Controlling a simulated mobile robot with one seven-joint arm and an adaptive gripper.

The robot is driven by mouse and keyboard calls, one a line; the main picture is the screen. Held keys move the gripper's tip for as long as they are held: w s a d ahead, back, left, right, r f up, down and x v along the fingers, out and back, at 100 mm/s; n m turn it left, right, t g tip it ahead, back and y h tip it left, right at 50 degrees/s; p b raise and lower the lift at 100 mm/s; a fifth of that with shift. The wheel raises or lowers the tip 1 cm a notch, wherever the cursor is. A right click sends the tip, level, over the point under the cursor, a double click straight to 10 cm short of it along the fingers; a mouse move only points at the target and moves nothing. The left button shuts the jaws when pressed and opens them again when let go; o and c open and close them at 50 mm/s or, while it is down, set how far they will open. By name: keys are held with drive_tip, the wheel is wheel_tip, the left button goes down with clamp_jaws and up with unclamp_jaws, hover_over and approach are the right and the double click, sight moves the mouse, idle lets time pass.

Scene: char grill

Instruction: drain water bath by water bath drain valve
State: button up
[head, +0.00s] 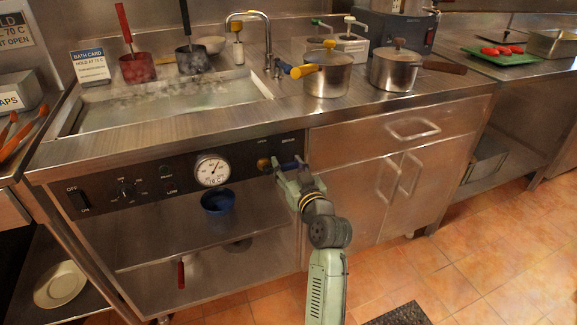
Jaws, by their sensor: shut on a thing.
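The water bath (165,105) is a basin sunk in the steel counter, with water and a whitish, steamy surface at its back. On the dark control panel below it, near the right end, is the drain valve: a brass body (263,165) with a blue handle (288,166) pointing right. My gripper (291,172) is at that handle, reaching up from below right, and is shut on it. The fingers partly hide the handle. Small labels above the valve are too small to read surely.
A red-handled pot (137,67) and a dark pot (190,60) stand behind the bath. Pots (327,76) stand on the counter at right. Cabinet doors (375,185) are right of my arm.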

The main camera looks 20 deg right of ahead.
sight(275, 146)
clamp_jaws()
drive_tip(key=shift+n+b, duration=0.4)
drive_tip(key=shift+b, duration=0.4)
drive_tip(key=n+b, duration=0.1)
drive_tip(key=b, duration=0.2)
drive_tip(key=shift+a+r+n, duration=0.1)
drive_tip(key=shift+r+n, duration=0.25)
drive_tip(key=shift+n, duration=0.05)
drive_tip(key=r+n+b, duration=0.1)
drive_tip(key=b, duration=0.1)
drive_tip(key=n+b, duration=0.2)
drive_tip(key=b, duration=0.1)
drive_tip(key=shift+a+r+n, duration=0.3)
drive_tip(key=shift+a+r, duration=0.05)
drive_tip(key=shift+a+r+n+b, duration=0.35)
drive_tip(key=shift+r+n+b, duration=0.15)
drive_tip(key=shift+n+b, duration=0.5)
drive_tip(key=shift+a+r+n+b, duration=0.35)
drive_tip(key=shift+r+n+b, duration=0.15)
drive_tip(key=shift+n+b, duration=0.5)
drive_tip(key=o, duration=0.8)
unclamp_jaws()
